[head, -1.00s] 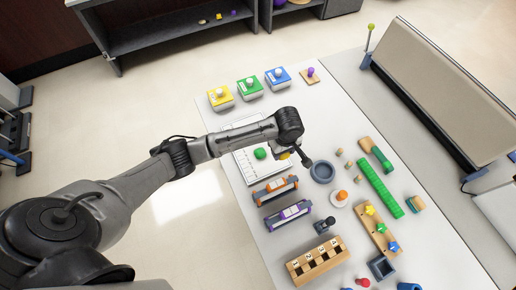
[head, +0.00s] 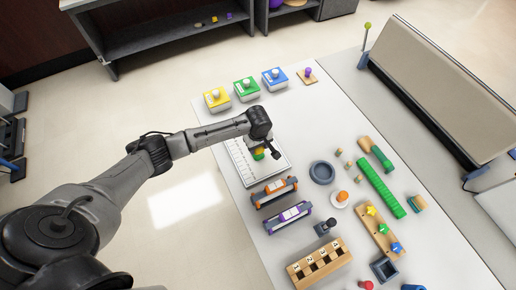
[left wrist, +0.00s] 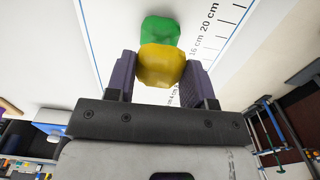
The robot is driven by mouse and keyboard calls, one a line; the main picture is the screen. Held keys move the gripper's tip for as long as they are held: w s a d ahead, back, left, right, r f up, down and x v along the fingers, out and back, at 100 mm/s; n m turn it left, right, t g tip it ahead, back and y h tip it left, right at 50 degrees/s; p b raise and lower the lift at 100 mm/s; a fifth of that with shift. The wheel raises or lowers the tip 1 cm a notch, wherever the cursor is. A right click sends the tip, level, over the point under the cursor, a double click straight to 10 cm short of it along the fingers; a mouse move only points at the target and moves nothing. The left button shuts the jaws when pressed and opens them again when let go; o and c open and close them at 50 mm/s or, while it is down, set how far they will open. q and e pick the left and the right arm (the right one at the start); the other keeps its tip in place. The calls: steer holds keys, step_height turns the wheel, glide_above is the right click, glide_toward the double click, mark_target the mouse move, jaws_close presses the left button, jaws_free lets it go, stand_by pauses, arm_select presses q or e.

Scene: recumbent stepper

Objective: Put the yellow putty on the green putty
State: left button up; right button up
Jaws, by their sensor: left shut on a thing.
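My left gripper (head: 264,152) is over the white ruled board (head: 238,158) on the table. In the left wrist view its two purple-grey fingers (left wrist: 160,76) are shut on the yellow putty (left wrist: 160,64), a rounded lump. The green putty (left wrist: 160,29) shows just beyond the yellow one, partly covered by it in this view. In the head view the green putty (head: 258,157) is a small patch on the board, mostly hidden below the gripper. I cannot tell whether the two putties touch. My right gripper is not in view.
A grey-blue ring dish (head: 322,173) stands right of the board. Orange (head: 274,191) and purple (head: 287,218) racks lie in front. Yellow, green and blue button boxes (head: 246,88) stand behind. A long green strip (head: 380,188) lies farther right.

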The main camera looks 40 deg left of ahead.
arm_select(q)
steer(key=shift+f, duration=0.95)
steer(key=shift+f, duration=0.3)
steer(key=o, duration=0.9)
